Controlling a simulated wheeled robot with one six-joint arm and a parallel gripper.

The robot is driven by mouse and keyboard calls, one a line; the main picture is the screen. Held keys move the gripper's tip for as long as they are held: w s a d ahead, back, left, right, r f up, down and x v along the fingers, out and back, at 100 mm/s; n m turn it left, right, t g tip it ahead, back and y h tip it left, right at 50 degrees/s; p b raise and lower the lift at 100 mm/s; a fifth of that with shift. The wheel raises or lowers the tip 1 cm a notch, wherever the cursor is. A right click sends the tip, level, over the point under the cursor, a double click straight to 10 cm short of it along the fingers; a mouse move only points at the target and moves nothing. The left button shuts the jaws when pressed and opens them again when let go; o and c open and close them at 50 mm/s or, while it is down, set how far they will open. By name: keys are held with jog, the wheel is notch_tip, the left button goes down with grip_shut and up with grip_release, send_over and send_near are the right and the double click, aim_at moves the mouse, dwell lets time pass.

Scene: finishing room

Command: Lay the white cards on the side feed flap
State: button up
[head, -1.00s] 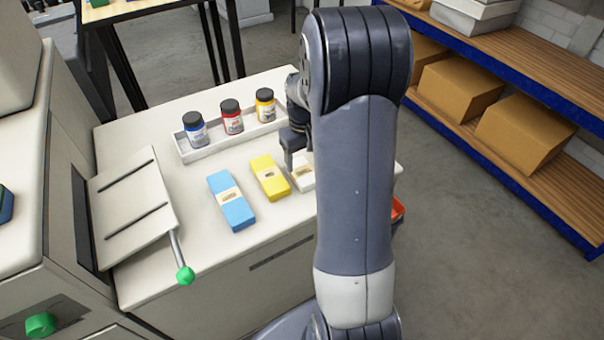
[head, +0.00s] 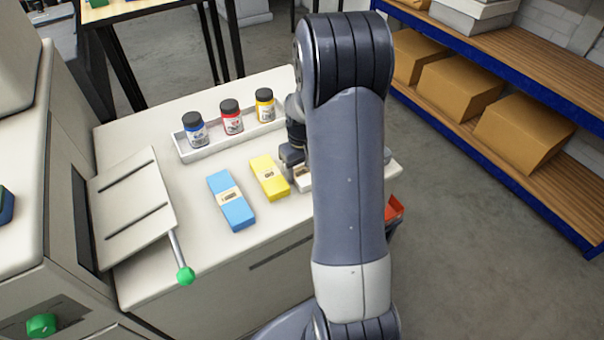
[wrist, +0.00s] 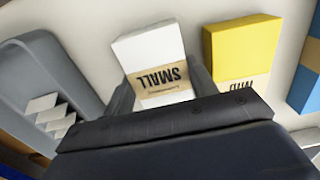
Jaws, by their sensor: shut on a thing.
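The white cards (wrist: 150,48) are a small stack with a tan band reading "SMALL". In the wrist view my gripper (wrist: 164,92) has a finger on each side of the stack and is shut on it. In the head view the white cards (head: 301,176) lie on the counter right of the yellow stack, mostly hidden by my gripper (head: 293,160) and arm. The side feed flap (head: 132,205) is a pale sloping plate with two dark rails at the left, beside the machine. It is empty.
A yellow stack (head: 268,178) and a blue stack (head: 231,200) lie between the white cards and the flap. A white tray (head: 222,143) with three ink jars stands behind them. A green-knobbed lever (head: 184,275) sticks out by the flap. A grey tray (wrist: 50,85) lies beside the cards.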

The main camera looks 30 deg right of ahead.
jog(key=shift+c, duration=1)
